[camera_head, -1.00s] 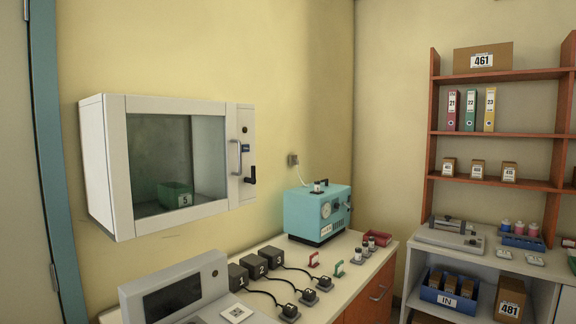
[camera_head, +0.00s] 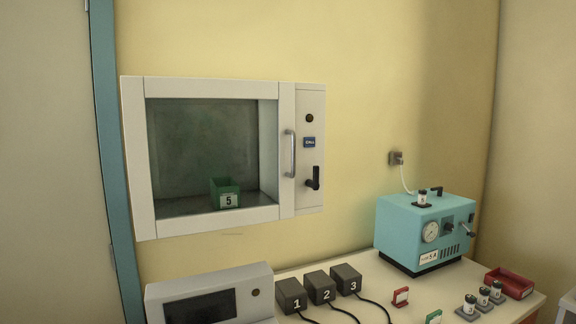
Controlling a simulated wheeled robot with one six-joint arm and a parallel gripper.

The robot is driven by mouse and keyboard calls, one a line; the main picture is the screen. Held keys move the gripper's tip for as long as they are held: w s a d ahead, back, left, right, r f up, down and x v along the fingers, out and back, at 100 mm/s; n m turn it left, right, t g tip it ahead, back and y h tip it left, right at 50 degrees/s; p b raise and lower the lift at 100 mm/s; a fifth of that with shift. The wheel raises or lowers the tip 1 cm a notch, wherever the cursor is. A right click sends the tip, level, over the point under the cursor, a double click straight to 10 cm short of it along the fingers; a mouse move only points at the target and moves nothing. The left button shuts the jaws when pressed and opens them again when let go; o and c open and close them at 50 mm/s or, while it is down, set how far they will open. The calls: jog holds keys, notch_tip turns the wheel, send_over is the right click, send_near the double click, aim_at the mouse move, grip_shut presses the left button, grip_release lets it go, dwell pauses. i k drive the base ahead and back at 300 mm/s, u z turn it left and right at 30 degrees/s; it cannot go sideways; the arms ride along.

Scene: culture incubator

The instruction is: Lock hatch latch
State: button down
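The white wall-mounted hatch (camera_head: 135,160) has a glazed door that looks closed. A green bin labelled 5 (camera_head: 226,194) shows inside through the glass. The door carries a vertical grey handle (camera_head: 290,153) on its right side. The black latch lever (camera_head: 313,179) sits on the white panel to the right of the handle, below a blue label (camera_head: 309,142) and a dark round knob or lock (camera_head: 309,118). Whether the latch is locked I cannot tell. My gripper is not in view.
Below stands a counter (camera_head: 400,290) with a grey device with a dark screen (camera_head: 208,303), several black numbered boxes (camera_head: 319,287) with cables, a teal machine (camera_head: 425,232) and a red tray (camera_head: 508,283). The wall area before the hatch is clear.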

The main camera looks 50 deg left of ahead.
aim_at(314, 185)
jog(key=u, duration=0.9)
jog(key=i, duration=0.95)
jog(key=u, duration=0.85)
